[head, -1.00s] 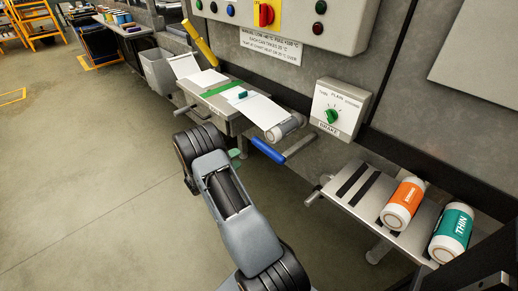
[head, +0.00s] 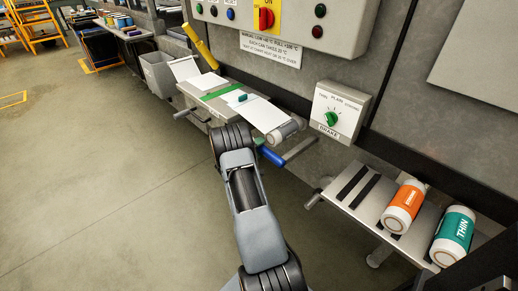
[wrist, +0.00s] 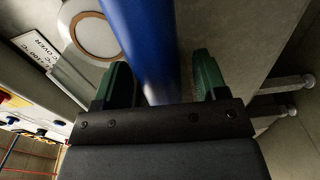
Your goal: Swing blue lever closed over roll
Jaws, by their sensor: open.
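The blue lever (head: 272,157) sticks out in front of the roll in the head view, partly hidden by my arm. The roll (head: 285,131) is grey-white, with a white web running up from it onto the bench. In the wrist view the blue lever (wrist: 142,45) runs between the two green fingers of my gripper (wrist: 162,75). The gripper is open around the lever, with a gap visible on the right side. The roll's round end (wrist: 92,35) shows left of the lever. In the head view most of my gripper is hidden behind my wrist.
A grey brake box (head: 338,112) with a green knob is on the wall to the right. A shelf (head: 345,205) at the lower right holds an orange-labelled roll (head: 404,207) and a teal "THIN" roll (head: 453,236).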

